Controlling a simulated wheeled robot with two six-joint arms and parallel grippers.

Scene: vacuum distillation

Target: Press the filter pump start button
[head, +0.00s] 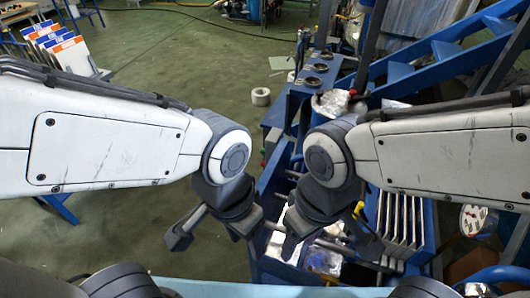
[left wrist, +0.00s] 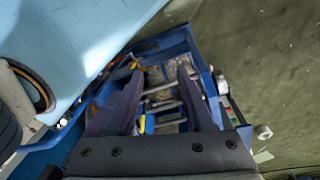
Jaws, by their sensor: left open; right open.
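My left gripper (head: 212,234) is open and empty, in front of the left side of the blue equipment frame (head: 262,222). In the left wrist view its two fingers (left wrist: 152,100) stand apart, with the blue frame and metal bars between and beyond them. My right gripper (head: 330,240) is open over the blue frame, apart from the left one. A small red spot (head: 264,163) shows on the frame's left side. I cannot tell whether either is the filter pump start button.
Blue stairs (head: 420,72) rise at the back right. A round dial (head: 473,220) is at the right. A white roll (head: 261,96) lies on the green floor. Panels (head: 68,50) stand at the back left.

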